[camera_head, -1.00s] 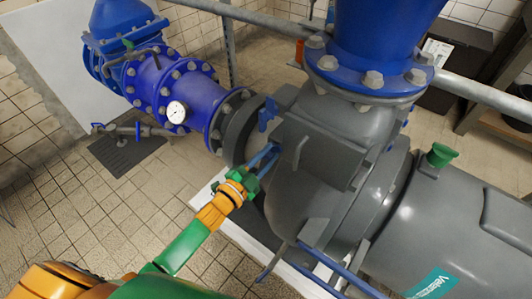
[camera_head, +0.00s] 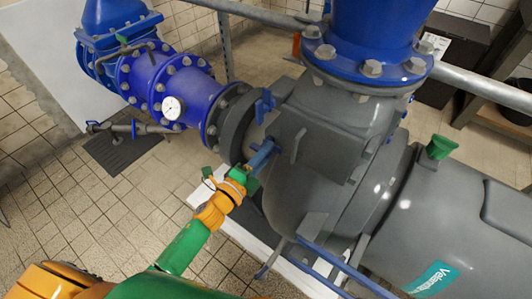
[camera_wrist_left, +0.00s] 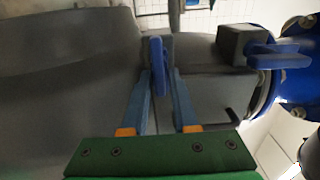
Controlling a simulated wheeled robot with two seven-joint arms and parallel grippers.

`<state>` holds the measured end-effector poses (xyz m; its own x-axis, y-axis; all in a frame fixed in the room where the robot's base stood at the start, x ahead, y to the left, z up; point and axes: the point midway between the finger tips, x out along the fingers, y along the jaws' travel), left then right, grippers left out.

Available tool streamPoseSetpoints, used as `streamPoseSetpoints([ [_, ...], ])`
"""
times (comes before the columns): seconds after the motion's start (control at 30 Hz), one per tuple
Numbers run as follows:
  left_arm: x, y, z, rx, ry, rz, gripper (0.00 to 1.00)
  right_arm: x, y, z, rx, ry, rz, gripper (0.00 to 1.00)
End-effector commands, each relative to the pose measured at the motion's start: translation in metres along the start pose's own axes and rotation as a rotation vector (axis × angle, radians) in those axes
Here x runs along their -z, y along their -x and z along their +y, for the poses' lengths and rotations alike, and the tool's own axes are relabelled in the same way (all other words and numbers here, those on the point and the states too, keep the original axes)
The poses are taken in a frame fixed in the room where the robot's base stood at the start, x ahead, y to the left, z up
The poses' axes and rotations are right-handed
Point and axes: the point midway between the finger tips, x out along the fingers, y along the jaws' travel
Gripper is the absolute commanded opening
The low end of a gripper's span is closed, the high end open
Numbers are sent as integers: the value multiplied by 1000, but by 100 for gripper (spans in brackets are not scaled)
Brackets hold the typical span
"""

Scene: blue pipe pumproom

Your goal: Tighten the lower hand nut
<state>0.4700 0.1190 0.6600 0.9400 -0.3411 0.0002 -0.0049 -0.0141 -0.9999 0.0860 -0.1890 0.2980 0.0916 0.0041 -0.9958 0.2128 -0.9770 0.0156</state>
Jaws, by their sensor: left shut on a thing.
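The lower hand nut (camera_wrist_left: 157,66) is a blue wing-shaped nut on the grey pump housing. In the left wrist view it stands edge-on between my fingertips. My left gripper (camera_head: 265,150) is shut on it at the side of the housing; the fingers also show in the left wrist view (camera_wrist_left: 159,78). In the head view the fingers largely hide this nut. The upper hand nut (camera_head: 265,105), also blue, stands free above my gripper and shows at the right of the left wrist view (camera_wrist_left: 278,56). My right gripper is not in view.
The grey pump body (camera_head: 315,175) fills the middle and right. A blue pipe (camera_head: 195,95) with a round gauge (camera_head: 173,107) runs left, and a blue flange (camera_head: 370,68) sits above. Blue bars (camera_head: 340,265) lie below the housing. The tiled floor (camera_head: 110,215) at left is open.

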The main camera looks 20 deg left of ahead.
Motion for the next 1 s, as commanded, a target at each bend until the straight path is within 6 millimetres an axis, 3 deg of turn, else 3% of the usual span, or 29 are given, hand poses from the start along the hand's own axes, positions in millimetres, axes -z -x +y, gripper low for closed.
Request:
streamPoseSetpoints([
  [0.57,0,0,2,-2,-33,0,0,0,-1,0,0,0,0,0],
  [0.6,0,0,2,-2,-32,0,30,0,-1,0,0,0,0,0],
  [0.67,0,0,2,-2,-32,0,45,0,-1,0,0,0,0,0],
  [1.0,0,6,1,-3,-30,0,45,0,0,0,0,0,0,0],
])
